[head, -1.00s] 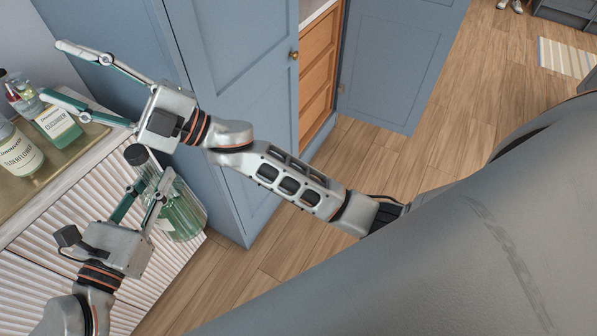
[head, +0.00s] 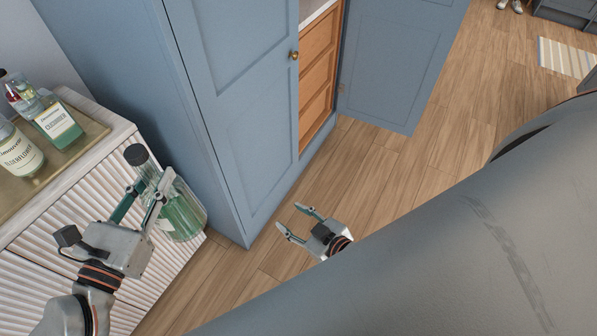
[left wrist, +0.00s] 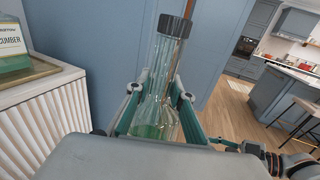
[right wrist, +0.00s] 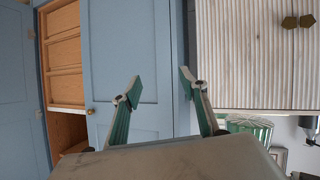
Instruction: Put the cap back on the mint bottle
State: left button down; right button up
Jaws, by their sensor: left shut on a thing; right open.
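A clear glass bottle with green liquid (head: 184,217) is held by my left gripper (head: 153,185), whose fingers are shut around its upper body. Its label is not readable. A dark cap (head: 136,154) sits on the bottle's mouth; the left wrist view also shows this cap (left wrist: 175,26) on top of the neck. How tightly it is seated I cannot tell. The bottle is in the air in front of the ribbed cabinet. My right gripper (head: 289,218) is open and empty, low over the floor, well right of the bottle. It shows open in the right wrist view (right wrist: 160,81).
A brass tray (head: 72,153) on the white ribbed cabinet (head: 62,215) holds a cucumber bottle (head: 60,125), an elderflower bottle (head: 18,152) and a dark-capped bottle at the left edge. A blue cupboard (head: 220,100) with one open door (head: 395,60) stands behind. The wooden floor is clear.

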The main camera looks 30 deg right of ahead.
pick_arm(q)
jog(key=shift+r, duration=0.1)
pick_arm(e)
jog(key=shift+g, duration=0.8)
jog(key=s+f, duration=0.1)
jog(key=s+d+f, duration=0.1)
jog(key=s, duration=0.1)
jog(key=s+f, duration=0.1)
jog(key=shift+s+d+f, duration=0.2)
jog(key=shift+s+d, duration=0.05)
jog(key=shift+s, duration=0.05)
pick_arm(q)
jog(key=shift+r, duration=0.15)
